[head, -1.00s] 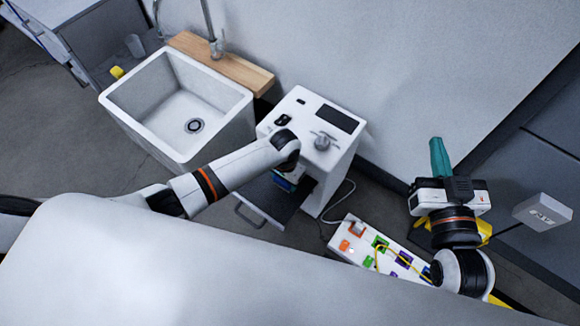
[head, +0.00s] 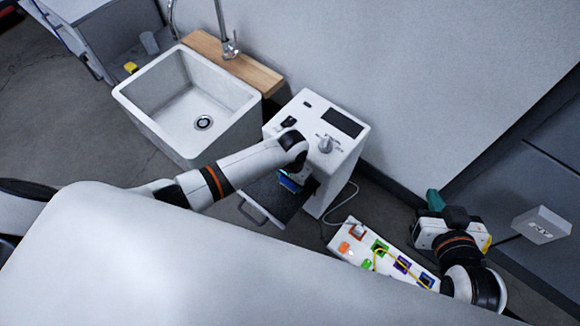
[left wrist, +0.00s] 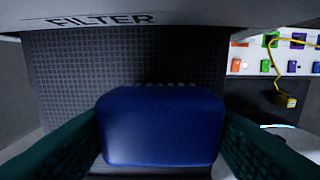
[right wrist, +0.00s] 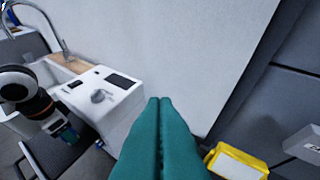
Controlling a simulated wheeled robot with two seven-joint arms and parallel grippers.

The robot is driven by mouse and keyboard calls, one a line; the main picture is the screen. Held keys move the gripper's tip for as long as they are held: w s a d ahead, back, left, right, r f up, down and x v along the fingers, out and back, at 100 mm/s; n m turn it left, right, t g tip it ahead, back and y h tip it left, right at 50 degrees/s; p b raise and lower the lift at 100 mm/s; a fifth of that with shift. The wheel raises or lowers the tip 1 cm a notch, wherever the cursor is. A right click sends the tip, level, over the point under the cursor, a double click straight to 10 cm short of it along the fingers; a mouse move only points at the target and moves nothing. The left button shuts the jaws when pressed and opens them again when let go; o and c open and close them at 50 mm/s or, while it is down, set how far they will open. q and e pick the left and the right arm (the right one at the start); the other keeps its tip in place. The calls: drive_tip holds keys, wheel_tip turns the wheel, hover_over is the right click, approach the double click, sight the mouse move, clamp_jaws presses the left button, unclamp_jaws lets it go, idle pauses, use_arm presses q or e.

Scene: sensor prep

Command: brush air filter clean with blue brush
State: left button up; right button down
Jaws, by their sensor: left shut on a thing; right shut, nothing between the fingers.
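My left gripper (head: 290,183) is shut on the blue brush (left wrist: 160,125). In the left wrist view the brush's blue body sits between the teal fingers. It is over the air filter (left wrist: 85,70), a dark gridded panel under a pale edge lettered "FILTER". The brush hides part of the filter, and I cannot tell if its bristles touch it. In the head view the filter (head: 268,203) is dark, low in front of the white machine (head: 345,150), partly behind my left arm. My right gripper (right wrist: 160,135) is shut and empty, raised at the right; it also shows in the head view (head: 434,200).
A white sink (head: 185,105) stands left of the machine. A white board (head: 348,255) with coloured sockets and a yellow cable lies at the lower middle. A yellow-framed box (right wrist: 236,163) is near my right gripper. A light box (head: 541,225) sits at the far right.

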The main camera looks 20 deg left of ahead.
use_arm(q)
drive_tip(key=shift+r+p, duration=0.8)
drive_tip(key=shift+p, duration=0.1)
drive_tip(key=shift+r+p, duration=0.75)
drive_tip(key=shift+p, duration=0.15)
drive_tip(key=shift+r+p, duration=0.55)
drive_tip(key=shift+p, duration=0.15)
use_arm(e)
drive_tip(key=shift+s+d+f+g+h, duration=0.55)
drive_tip(key=shift+s+d+f+g, duration=0.7)
drive_tip(key=shift+s+g, duration=1.35)
drive_tip(key=shift+s+d+f+g+h, duration=0.75)
drive_tip(key=shift+s+d+g, duration=0.85)
drive_tip(key=shift+s, duration=1.9)
use_arm(q)
drive_tip(key=shift+r+p, duration=0.5)
drive_tip(key=shift+p, duration=0.1)
drive_tip(key=shift+r+p, duration=0.6)
drive_tip(key=shift+p, duration=0.15)
use_arm(e)
drive_tip(key=s+x, duration=0.1)
drive_tip(key=x, duration=0.8)
drive_tip(key=shift+f+g, duration=0.4)
drive_tip(key=shift+f, duration=0.05)
